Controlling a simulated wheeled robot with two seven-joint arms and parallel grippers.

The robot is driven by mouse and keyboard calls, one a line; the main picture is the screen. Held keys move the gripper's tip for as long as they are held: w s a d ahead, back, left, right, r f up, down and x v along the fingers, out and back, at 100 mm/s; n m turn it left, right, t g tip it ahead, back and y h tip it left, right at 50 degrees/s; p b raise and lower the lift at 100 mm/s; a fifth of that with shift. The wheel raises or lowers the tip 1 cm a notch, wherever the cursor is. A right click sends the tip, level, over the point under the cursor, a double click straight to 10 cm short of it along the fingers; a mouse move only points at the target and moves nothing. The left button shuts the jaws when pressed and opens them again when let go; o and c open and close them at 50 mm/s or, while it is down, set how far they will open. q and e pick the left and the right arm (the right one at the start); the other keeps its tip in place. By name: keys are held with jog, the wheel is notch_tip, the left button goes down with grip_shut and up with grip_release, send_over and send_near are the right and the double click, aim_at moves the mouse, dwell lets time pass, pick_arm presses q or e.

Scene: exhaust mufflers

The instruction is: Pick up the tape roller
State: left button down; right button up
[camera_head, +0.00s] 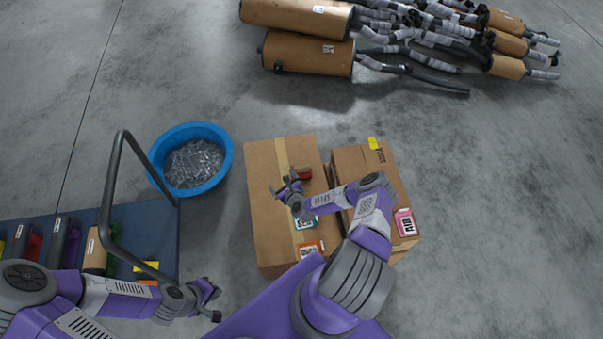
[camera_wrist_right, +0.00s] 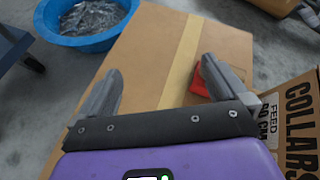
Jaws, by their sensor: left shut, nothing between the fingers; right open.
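A small red object, which looks like the tape roller (camera_head: 304,173), lies on top of the left cardboard box (camera_head: 262,215). In the right wrist view the red tape roller (camera_wrist_right: 200,82) is partly hidden behind the right-hand finger. My right gripper (camera_head: 282,184) is open and empty above this box, just left of the tape roller in the head view. In the wrist view its fingers (camera_wrist_right: 160,70) are spread over the box top and its tape strip. My left gripper (camera_head: 213,300) is shut and empty, low near the cart.
A second cardboard box (camera_head: 347,160) stands right of the first, with printed lettering. A blue tub (camera_head: 226,158) of small clear or metallic pieces sits at left. A blue cart (camera_head: 150,215) with a dark handle is at lower left. Wrapped mufflers (camera_head: 310,55) lie at the back.

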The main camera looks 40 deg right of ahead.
aim_at(302, 167)
jog(key=s+d+f+m+h, duration=0.35)
jog(key=d+m, duration=0.25)
jog(key=d, duration=0.3)
jog(key=shift+m+g+h, duration=0.25)
jog(key=shift+m+g, duration=0.05)
jog(key=b+x, duration=0.1)
jog(key=x, duration=0.1)
jog(key=b+x, duration=0.1)
jog(key=x, duration=0.2)
jog(key=b+x, duration=0.2)
jog(key=shift+w+d+r, duration=0.15)
jog(key=shift+w+r, duration=0.1)
jog(key=shift+w, duration=0.15)
jog(key=shift+r, duration=0.1)
jog(key=c, duration=1.3)
